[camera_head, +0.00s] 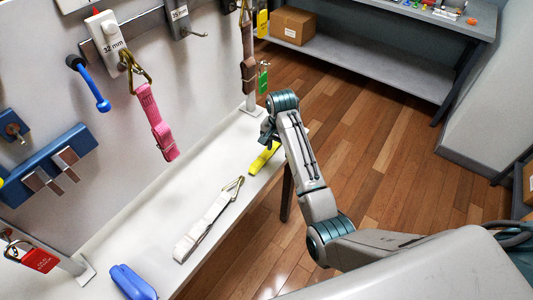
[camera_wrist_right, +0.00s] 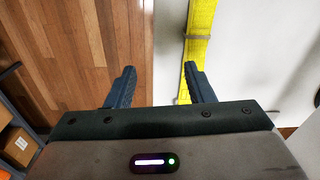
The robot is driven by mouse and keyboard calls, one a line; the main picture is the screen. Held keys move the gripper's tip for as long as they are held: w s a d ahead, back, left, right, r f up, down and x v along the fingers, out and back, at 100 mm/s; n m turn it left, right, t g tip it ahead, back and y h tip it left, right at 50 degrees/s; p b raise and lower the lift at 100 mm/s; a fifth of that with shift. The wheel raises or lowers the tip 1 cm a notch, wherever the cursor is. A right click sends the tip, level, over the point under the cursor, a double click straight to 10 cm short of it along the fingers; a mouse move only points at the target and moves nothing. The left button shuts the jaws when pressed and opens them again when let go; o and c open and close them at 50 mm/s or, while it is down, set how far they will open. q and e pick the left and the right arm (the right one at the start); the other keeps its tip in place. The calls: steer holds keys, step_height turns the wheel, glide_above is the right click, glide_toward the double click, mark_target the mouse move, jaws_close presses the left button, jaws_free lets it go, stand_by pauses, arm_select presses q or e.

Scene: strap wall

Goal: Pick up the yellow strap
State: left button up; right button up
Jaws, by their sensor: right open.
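The yellow strap (camera_head: 260,161) lies on the white bench near its edge, just below my right gripper (camera_head: 268,133) in the head view. In the right wrist view the strap (camera_wrist_right: 199,38) runs down from the top edge, with a metal buckle across it, and passes behind the right-hand finger. My right gripper (camera_wrist_right: 162,88) is open with nothing between its fingers. The gap between the fingers lies mostly over the bench edge and the wooden floor, left of the strap. In the head view the fingers are mostly hidden by the wrist. My left gripper is not in view.
A white strap (camera_head: 207,227) and a blue object (camera_head: 132,282) lie on the bench (camera_head: 140,248). A pink strap (camera_head: 157,124) hangs from the wall panel, and a brown strap (camera_head: 248,62) hangs near my wrist. Wooden floor lies beyond the bench.

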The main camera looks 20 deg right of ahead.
steer(key=m, duration=0.1)
glide_toward(274, 147)
steer(key=a+r, duration=0.1)
steer(key=a, duration=0.1)
steer(key=shift+g, duration=0.3)
steer(key=f, duration=0.2)
steer(key=s+f+p, duration=0.1)
steer(key=f, duration=0.1)
steer(key=shift+f, duration=0.25)
steer(key=shift+a+f+p, duration=0.1)
steer(key=shift+f+p, duration=0.55)
steer(key=shift+p, duration=0.05)
step_height(274, 147, down, 3)
steer(key=shift+s+f+p, duration=0.1)
steer(key=shift+f+p, duration=0.1)
steer(key=shift+p, duration=0.35)
steer(key=shift+f, duration=0.4)
jaws_close()
